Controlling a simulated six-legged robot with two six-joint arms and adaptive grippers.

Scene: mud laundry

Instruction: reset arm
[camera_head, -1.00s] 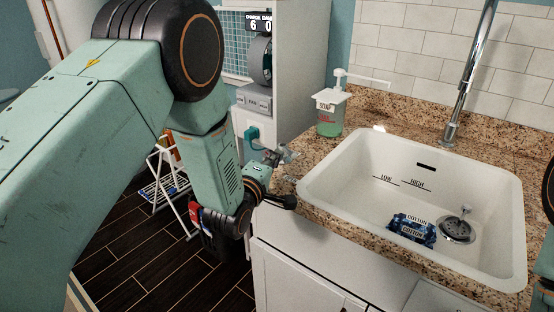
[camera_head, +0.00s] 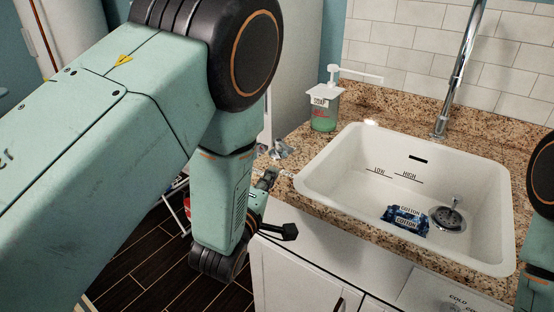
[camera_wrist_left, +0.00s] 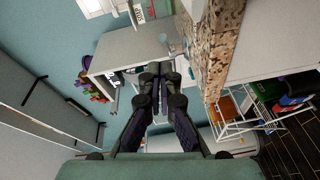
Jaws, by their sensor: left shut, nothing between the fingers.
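My left arm comes in from the left of the head view, bends at a large black joint and hangs down beside the counter's left end. My left gripper (camera_head: 268,179) is small and partly hidden behind my arm, near the counter edge. In the left wrist view the two dark fingers of my left gripper (camera_wrist_left: 160,70) meet at the tips, with nothing between them. Part of my right arm shows at the right edge of the head view; its gripper is out of frame.
A white sink (camera_head: 345,160) is set in the speckled counter (camera_head: 320,205). It holds a blue COTTON packet (camera_head: 405,221). A soap dispenser (camera_head: 324,112) and a chrome tap (camera_head: 459,70) stand behind. A small metallic item (camera_head: 282,150) lies near the counter's left edge. Dark floor lies at left.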

